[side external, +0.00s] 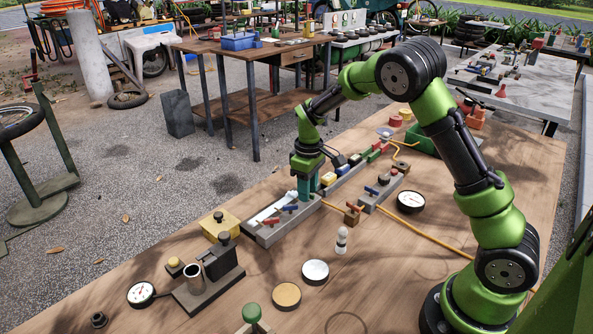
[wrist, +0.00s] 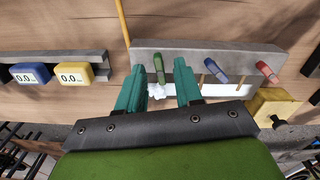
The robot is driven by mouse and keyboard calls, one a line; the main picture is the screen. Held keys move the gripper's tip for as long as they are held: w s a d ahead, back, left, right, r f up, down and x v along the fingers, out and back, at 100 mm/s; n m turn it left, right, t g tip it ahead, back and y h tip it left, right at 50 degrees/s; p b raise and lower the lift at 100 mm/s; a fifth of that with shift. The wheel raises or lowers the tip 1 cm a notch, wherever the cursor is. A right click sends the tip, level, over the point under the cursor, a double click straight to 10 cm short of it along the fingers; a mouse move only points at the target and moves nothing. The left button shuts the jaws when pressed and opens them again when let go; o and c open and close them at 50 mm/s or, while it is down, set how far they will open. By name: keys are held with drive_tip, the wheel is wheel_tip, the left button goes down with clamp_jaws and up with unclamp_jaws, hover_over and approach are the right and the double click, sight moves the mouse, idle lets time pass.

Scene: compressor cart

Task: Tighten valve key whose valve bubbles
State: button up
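A grey valve block (wrist: 205,53) carries a green key (wrist: 159,68), a blue key (wrist: 217,67) and a red key (wrist: 267,71), above a white strip (wrist: 225,90). White foam (wrist: 156,91) shows by the green key's valve; I see none by the blue or red key. My gripper (wrist: 161,72) is open, its teal fingers on either side of the green key, with gaps between. In the side view the gripper (side external: 306,189) points down at the far end of the block (side external: 268,236); the blue key (side external: 291,208) shows there, and the green key is hidden.
A yellow box (wrist: 275,108) stands beside the block's red-key end. Blue (wrist: 31,74) and yellow (wrist: 74,74) displays sit on a neighbouring grey rail.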

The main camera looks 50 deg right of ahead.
clamp_jaws()
drive_tip(key=shift+m, duration=0.3)
drive_tip(key=m, duration=0.3)
drive_tip(key=shift+m, duration=0.3)
drive_tip(key=m, duration=0.3)
drive_tip(key=shift+m, duration=0.3)
drive_tip(key=m, duration=0.3)
drive_tip(key=shift+m, duration=2.5)
